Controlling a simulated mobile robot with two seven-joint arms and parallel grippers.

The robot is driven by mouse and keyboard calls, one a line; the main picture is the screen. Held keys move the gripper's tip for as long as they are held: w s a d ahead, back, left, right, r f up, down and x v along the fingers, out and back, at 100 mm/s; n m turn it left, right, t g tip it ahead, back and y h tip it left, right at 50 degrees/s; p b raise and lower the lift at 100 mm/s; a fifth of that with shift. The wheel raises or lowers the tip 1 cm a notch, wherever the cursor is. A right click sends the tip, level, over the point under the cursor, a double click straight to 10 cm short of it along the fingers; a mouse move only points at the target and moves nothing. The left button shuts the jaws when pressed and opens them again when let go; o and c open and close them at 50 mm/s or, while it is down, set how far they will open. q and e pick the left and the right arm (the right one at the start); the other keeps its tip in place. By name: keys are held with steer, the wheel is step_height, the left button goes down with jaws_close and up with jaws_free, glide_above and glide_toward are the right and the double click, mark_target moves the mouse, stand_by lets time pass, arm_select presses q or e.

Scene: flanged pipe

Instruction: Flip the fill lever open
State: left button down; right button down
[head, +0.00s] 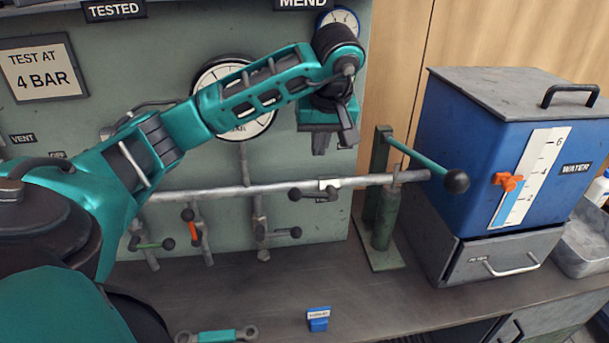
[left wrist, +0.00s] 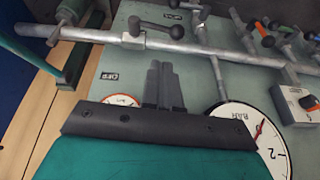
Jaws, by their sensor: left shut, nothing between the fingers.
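A steel pipe (head: 240,191) runs level across the panel with several small valve levers on it. A dark-knobbed lever (head: 295,194) lies level along the pipe by a small white label, and may be the fill lever; the label is too small to read. In the left wrist view a dark-knobbed lever (left wrist: 136,24) stands on the pipe (left wrist: 170,42). My left gripper (head: 333,148) hangs above the pipe's right part, pointing down, apart from the levers. Its fingers (left wrist: 165,85) are together and empty. My right gripper is not in view.
An orange lever (head: 189,216) and a green lever (head: 155,245) sit lower left. A hand pump (head: 384,210) with a long green handle stands right of the pipe levers, beside a blue water tank (head: 462,150). A large gauge (head: 262,122) is behind my arm. The bench front is mostly clear.

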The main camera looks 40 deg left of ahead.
mark_target(304, 196)
arm_select(q)
steer(key=x, duration=1.3)
steer(key=shift+s+a+f, duration=0.2)
steer(key=shift+s+f, duration=0.1)
steer(key=shift+f, duration=0.1)
steer(key=shift+b, duration=0.3)
steer(key=b, duration=0.1)
steer(key=f+b, duration=0.1)
steer(key=f+t, duration=0.1)
steer(key=shift+s+a+h+b, duration=0.25)
steer(key=shift+a+h+b, duration=0.05)
steer(key=shift+a+b, duration=0.1)
steer(key=shift+s+f+t+b, duration=0.1)
steer(key=shift+t+b, duration=0.2)
steer(key=shift+b, duration=0.15)
steer(key=shift+d+h, duration=0.1)
steer(key=shift+h, duration=0.2)
